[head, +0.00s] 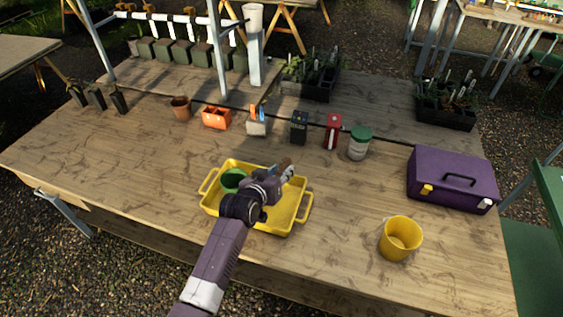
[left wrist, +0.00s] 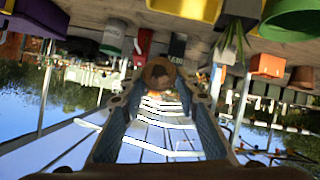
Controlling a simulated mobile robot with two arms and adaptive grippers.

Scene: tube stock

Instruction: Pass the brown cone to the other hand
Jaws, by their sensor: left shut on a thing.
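The brown cone (head: 284,163) shows as a small brown patch at the tip of my left gripper (head: 286,173) in the head view. In the left wrist view the brown cone (left wrist: 158,72) shows its round end between the two fingertips of the left gripper (left wrist: 160,82), which is shut on it. The gripper is over the yellow tray (head: 289,211) and hides part of it. The rest of the cone is hidden by the gripper. My right gripper is in neither view.
A green bowl (head: 232,179) is in the tray's left part. A yellow bucket (head: 400,238) and purple toolbox (head: 451,179) stand to the right. Behind are a green-lidded can (head: 359,144), red box (head: 332,131), dark box (head: 299,127) and orange holder (head: 216,118). The table's front right is mostly clear.

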